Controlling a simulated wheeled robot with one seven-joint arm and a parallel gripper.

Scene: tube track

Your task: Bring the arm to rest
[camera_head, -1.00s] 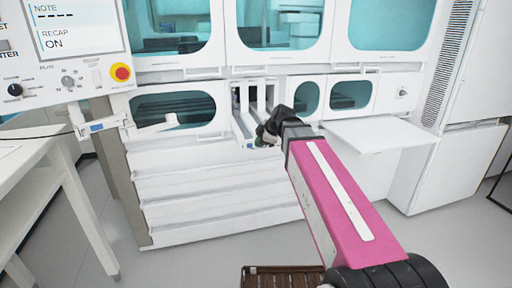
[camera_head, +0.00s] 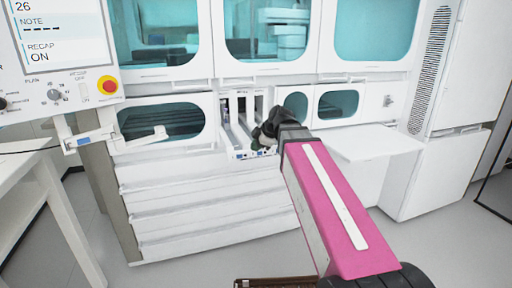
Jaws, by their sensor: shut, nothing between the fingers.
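My pink arm reaches from the lower right toward the open bay of the white machine. My gripper (camera_head: 259,143) is at the arm's far end, mostly hidden behind the dark wrist. It is shut and I see nothing held in it. It is in front of the white tube tracks (camera_head: 238,130), near their right side. Whether it touches them I cannot tell.
The white machine (camera_head: 190,210) fills the middle, with teal windows above. A white shelf (camera_head: 370,143) juts out right of the arm. A control panel (camera_head: 60,50) with a red button is at upper left. A white table (camera_head: 25,190) stands left. A brown crate (camera_head: 275,283) is at the bottom edge.

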